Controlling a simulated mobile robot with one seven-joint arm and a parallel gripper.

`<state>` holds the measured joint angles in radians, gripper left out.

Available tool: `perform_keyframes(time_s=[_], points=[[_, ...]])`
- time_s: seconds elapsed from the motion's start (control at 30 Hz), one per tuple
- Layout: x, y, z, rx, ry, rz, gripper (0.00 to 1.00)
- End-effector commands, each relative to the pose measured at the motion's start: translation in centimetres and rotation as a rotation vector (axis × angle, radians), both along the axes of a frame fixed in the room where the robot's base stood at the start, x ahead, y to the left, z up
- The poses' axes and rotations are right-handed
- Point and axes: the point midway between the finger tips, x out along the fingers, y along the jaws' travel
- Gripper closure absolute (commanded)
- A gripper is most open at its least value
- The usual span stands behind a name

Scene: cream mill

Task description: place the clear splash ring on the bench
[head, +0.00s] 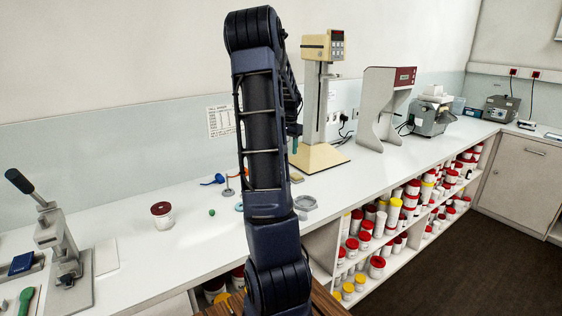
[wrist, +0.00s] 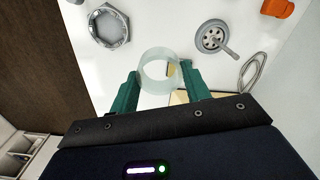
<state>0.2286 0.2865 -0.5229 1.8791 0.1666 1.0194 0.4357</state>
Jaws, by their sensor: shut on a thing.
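The clear splash ring (wrist: 158,56) is a short, see-through tube between the two green fingers of my gripper (wrist: 159,84) in the wrist view. My gripper is shut on it, and white bench top shows beyond. The gap between ring and bench cannot be judged. In the head view, the white bench (head: 190,238) runs along the wall. My arm crosses the middle there and hides most of the gripper and the ring; only a bit of green finger shows beside the mixer column.
A beige mixer (head: 318,155) stands behind my arm. A red-lidded tub (head: 162,216) and lever press (head: 62,250) stand left.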

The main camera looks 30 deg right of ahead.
Motion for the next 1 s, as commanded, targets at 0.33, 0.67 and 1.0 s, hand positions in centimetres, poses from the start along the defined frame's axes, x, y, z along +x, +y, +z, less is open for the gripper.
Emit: perform_keyframes(time_s=[0.33,0.67,1.0], points=[[1.3,1.5,0.7,-0.001,0.000,0.006,0.74],[8.6,12.2,0.7,0.000,0.001,0.010,0.74],[14.0,26.1,0.8,-0.001,0.001,0.009,0.74]])
